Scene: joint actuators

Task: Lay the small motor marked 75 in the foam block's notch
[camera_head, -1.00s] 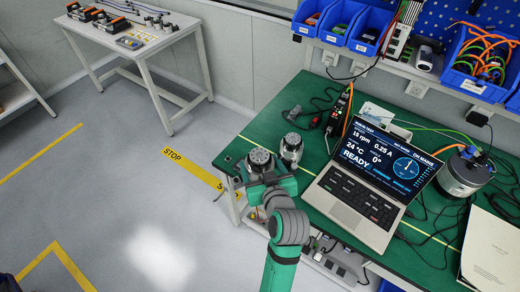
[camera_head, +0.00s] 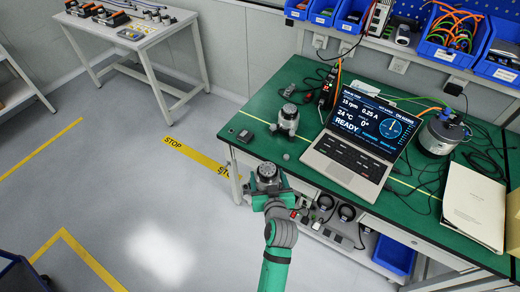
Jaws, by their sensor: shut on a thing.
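A grey round motor (camera_head: 267,172) is in my gripper (camera_head: 272,192), in the head view. My gripper is shut on it and holds it in front of the green bench's left front edge. A second grey motor (camera_head: 287,117) stands upright on the bench, behind and apart from the held one. No number can be read on either motor. I cannot make out a foam block or its notch in this view.
The green bench (camera_head: 305,76) carries a laptop (camera_head: 357,148), a larger motor (camera_head: 437,137), papers (camera_head: 474,205) and cables. A white table (camera_head: 160,40) with several parts stands far left. A dark bin (camera_head: 20,274) is at bottom left. Open floor lies between.

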